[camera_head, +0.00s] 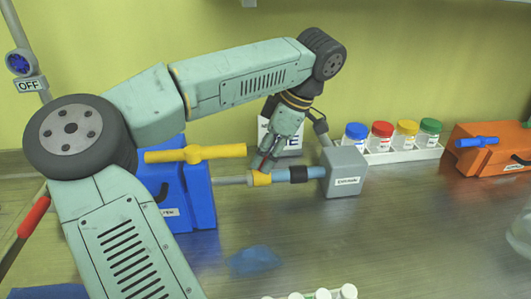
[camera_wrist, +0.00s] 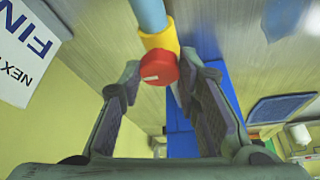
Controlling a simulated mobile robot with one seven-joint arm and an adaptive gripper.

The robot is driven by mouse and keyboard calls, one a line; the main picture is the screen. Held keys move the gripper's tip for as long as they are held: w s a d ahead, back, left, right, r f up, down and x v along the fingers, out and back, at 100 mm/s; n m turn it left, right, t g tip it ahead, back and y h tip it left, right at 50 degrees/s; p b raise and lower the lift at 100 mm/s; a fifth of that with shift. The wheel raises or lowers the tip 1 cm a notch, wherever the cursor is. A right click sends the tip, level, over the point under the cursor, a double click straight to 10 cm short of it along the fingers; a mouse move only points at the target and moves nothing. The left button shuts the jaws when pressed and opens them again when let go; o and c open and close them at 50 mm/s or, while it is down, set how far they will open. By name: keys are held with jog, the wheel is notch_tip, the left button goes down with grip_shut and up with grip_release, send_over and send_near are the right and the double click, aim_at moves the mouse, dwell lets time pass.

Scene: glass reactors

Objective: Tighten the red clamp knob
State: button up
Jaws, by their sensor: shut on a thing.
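The red clamp knob (camera_wrist: 158,68) is a round red cap with a short white mark, on a yellow clamp collar (camera_wrist: 160,42) around a light blue tube (camera_wrist: 151,14). In the head view, the collar (camera_head: 261,179) sits on a horizontal rod beside a black sleeve and the blue tube (camera_head: 316,172). My gripper (camera_wrist: 160,82) has one finger on each side of the knob and is shut on it. In the head view, my gripper (camera_head: 268,160) comes down on the clamp from above and mostly hides the knob.
A grey box (camera_head: 344,171) stands at the tube's right end, and a blue box (camera_head: 185,190) with a yellow handle (camera_head: 195,153) is on the left. Behind are a white rack (camera_head: 405,155) of coloured-lid jars and an orange box (camera_head: 490,150). The bench front is partly clear.

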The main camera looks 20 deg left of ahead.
jog(key=m, duration=0.2)
jog(key=m+t, duration=0.2)
jog(key=m, duration=0.1)
jog(key=shift+s+a+m+h+b, duration=0.1)
jog(key=shift+s+m+h+b, duration=0.2)
jog(key=shift+b, duration=0.1)
jog(key=m+t, duration=0.1)
jog(key=m, duration=0.1)
jog(key=m+t+h+b, duration=0.1)
jog(key=m, duration=0.2)
jog(key=shift+s+m, duration=0.1)
jog(key=shift+m, duration=0.2)
jog(key=shift+a, duration=0.1)
jog(key=o, duration=1.2)
